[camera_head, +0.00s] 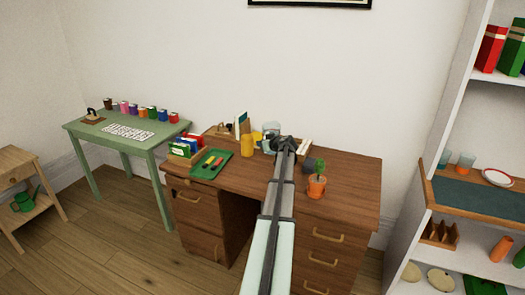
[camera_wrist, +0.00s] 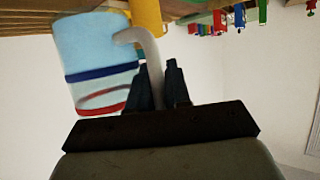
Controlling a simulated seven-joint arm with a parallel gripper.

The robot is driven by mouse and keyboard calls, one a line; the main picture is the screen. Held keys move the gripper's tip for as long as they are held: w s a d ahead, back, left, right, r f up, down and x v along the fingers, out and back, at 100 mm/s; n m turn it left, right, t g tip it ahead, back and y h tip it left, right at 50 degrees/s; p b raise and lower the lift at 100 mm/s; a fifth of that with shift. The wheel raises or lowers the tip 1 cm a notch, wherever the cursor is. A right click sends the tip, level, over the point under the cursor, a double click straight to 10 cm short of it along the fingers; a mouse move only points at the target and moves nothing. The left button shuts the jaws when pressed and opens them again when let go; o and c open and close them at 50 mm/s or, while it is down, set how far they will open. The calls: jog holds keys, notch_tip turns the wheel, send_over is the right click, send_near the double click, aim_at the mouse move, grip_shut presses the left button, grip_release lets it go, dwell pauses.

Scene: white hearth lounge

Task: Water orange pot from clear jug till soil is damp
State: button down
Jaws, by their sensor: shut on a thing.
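The orange pot (camera_head: 316,188) stands upright on the right part of the brown desk (camera_head: 345,170), with a small green plant (camera_head: 319,167) in it. Its soil is too small to judge. My gripper (camera_head: 273,146) is over the back middle of the desk, left of and behind the pot. In the wrist view my gripper (camera_wrist: 162,88) is shut on the pale curved handle of the clear jug (camera_wrist: 92,50). The jug looks light blue, with a dark blue band and a reddish rim. It appears roughly upright, but whether it touches the desk is hard to tell.
A yellow container (camera_head: 246,146) stands near the jug. A green tray (camera_head: 211,164) with coloured items and a file holder (camera_head: 186,150) fill the desk's left side. A dark object (camera_head: 309,166) sits behind the pot. A white shelf (camera_head: 440,140) stands to the right.

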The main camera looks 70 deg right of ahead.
jog(key=s+a+r+h, duration=0.1)
jog(key=s+a+r, duration=0.2)
jog(key=s+r, duration=0.5)
jog(key=s+a+r+m+g+h, duration=0.3)
jog(key=s+a+m+g, duration=0.2)
jog(key=s+a, duration=0.7)
jog(key=a, duration=0.3)
jog(key=shift+s+m+h, duration=0.15)
jog(key=shift+m+h, duration=0.25)
jog(key=shift+a+f, duration=0.1)
jog(key=shift+f, duration=0.8)
jog(key=shift+f+m+y, duration=0.3)
jog(key=shift+f+y, duration=0.1)
jog(key=shift+f, duration=0.3)
jog(key=shift+a+f, duration=0.1)
jog(key=shift+f, duration=0.55)
jog(key=shift+f, duration=0.35)
